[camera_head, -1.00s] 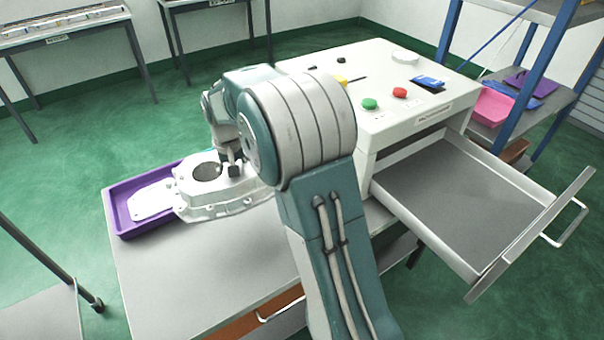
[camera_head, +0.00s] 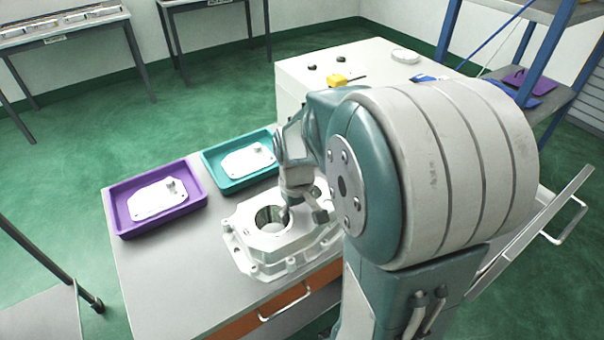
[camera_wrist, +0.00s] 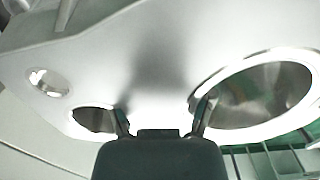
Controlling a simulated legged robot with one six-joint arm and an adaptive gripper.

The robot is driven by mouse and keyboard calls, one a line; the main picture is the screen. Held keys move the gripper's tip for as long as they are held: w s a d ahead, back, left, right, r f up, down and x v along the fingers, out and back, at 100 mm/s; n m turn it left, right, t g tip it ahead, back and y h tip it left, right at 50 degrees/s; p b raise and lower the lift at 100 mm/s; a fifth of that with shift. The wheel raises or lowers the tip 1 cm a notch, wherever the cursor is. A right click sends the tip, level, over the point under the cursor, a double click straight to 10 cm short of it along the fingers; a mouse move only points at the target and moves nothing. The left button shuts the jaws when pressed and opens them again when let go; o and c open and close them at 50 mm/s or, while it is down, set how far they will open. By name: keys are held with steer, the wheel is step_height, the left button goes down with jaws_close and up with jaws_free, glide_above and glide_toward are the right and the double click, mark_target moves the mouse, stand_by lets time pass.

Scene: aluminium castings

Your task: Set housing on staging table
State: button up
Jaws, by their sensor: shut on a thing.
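The housing (camera_head: 250,240) is a pale aluminium casting with a large round bore and flanged, bolted-looking edges. In the head view it is at the front middle of the grey table (camera_head: 160,290), near the table's right edge. I cannot tell whether it touches the tabletop. My gripper (camera_head: 300,214) is shut on the housing's wall beside the bore; my arm hides part of the grip. In the wrist view the fingertips of my gripper (camera_wrist: 160,122) stand either side of the housing's web (camera_wrist: 160,75), between a large bore and a smaller hole.
A purple tray (camera_head: 118,212) and a teal tray (camera_head: 215,178) at the table's back each hold a pale cover plate. Blue-framed shelving (camera_head: 450,30) stands at the right.

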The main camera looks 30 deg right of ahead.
mark_target(263, 219)
steer(key=shift+s, duration=0.25)
steer(key=shift+f, duration=0.1)
steer(key=w+a+f, duration=0.1)
steer(key=w+a, duration=0.1)
steer(key=w+a+f, duration=0.1)
steer(key=w+a, duration=0.1)
steer(key=w+a+f, duration=0.1)
steer(key=w, duration=0.1)
steer(key=shift+a+f, duration=0.4)
steer(key=w+a+f, duration=0.2)
steer(key=f, duration=0.1)
steer(key=w+a+f, duration=0.1)
steer(key=f, duration=0.1)
steer(key=shift+w, duration=0.15)
steer(key=shift+w+a+f, duration=0.35)
steer(key=shift+a+f, duration=0.05)
steer(key=shift+f, duration=1.65)
steer(key=shift+f, duration=0.1)
steer(key=o, duration=1.3)
steer(key=shift+s, duration=0.1)
